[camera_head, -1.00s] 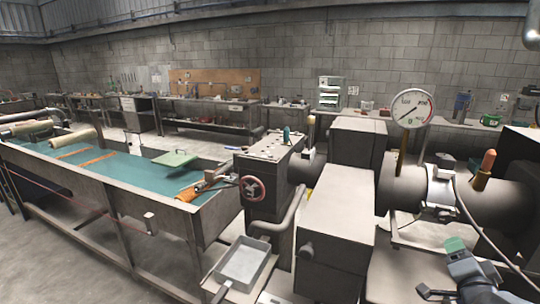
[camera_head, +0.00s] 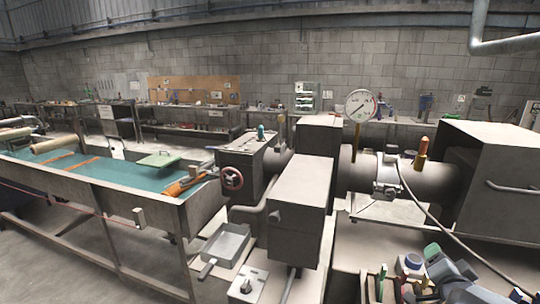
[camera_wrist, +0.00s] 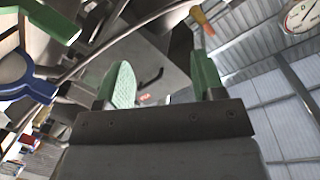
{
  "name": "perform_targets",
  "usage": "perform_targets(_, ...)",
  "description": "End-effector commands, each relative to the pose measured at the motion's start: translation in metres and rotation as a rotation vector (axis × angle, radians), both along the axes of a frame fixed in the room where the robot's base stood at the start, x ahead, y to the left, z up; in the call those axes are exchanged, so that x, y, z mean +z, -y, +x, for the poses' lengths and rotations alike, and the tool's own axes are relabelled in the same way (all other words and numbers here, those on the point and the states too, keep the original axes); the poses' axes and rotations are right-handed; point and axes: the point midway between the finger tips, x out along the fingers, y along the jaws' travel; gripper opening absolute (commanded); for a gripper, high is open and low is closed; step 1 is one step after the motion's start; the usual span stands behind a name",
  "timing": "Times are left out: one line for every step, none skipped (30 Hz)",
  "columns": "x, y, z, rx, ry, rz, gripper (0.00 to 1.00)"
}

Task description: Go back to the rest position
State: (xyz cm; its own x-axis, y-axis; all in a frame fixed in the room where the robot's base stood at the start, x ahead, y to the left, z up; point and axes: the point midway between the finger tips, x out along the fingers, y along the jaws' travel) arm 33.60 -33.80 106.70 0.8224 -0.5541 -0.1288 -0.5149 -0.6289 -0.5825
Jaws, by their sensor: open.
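My gripper (camera_wrist: 161,66) is open and empty in the wrist view, with its two green-padded fingers spread apart. The machine's dial gauge (camera_wrist: 302,14) shows beyond it at the top right. In the head view my arm and gripper (camera_head: 440,258) are at the lower right, in front of the machine's wide cylinder (camera_head: 437,182). Nothing is seen between the fingers. A blue ring-shaped thing (camera_wrist: 14,73) is at the left of the wrist view, apart from the fingers.
A grey tray (camera_head: 227,243) and a switch box (camera_head: 247,284) stand low in front of the machine. Several small tools (camera_head: 382,283) lie beside my arm. A long water trough (camera_head: 183,212) extends left. A large grey housing (camera_head: 497,170) stands at right.

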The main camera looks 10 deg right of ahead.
Motion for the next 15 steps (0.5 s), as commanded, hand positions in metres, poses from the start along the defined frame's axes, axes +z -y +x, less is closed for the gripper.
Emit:
perform_targets(-0.005, 0.003, -0.003, -0.021, -0.037, -0.005, 0.63)
perform_targets(-0.009, 0.005, -0.006, -0.038, -0.067, -0.006, 0.63)
perform_targets(-0.014, 0.008, -0.009, -0.056, -0.107, -0.009, 0.63)
perform_targets(-0.019, 0.01, -0.013, -0.072, -0.14, -0.009, 0.63)
perform_targets(-0.023, 0.012, -0.016, -0.089, -0.173, -0.01, 0.63)
perform_targets(-0.029, 0.015, -0.021, -0.111, -0.223, -0.009, 0.63)
perform_targets(-0.033, 0.016, -0.025, -0.127, -0.261, -0.009, 0.63)
perform_targets(-0.037, 0.017, -0.029, -0.14, -0.301, -0.007, 0.63)
perform_targets(-0.043, 0.017, -0.034, -0.156, -0.356, -0.004, 0.63)
perform_targets(-0.047, 0.016, -0.037, -0.164, -0.399, -0.001, 0.63)
perform_targets(-0.051, 0.014, -0.039, -0.17, -0.446, 0.003, 0.63)
perform_targets(-0.056, 0.009, -0.042, -0.171, -0.514, 0.011, 0.63)
perform_targets(-0.061, 0.005, -0.044, -0.168, -0.569, 0.018, 0.63)
perform_targets(-0.064, -0.002, -0.045, -0.157, -0.627, 0.023, 0.63)
perform_targets(-0.07, -0.014, -0.045, -0.132, -0.712, 0.036, 0.63)
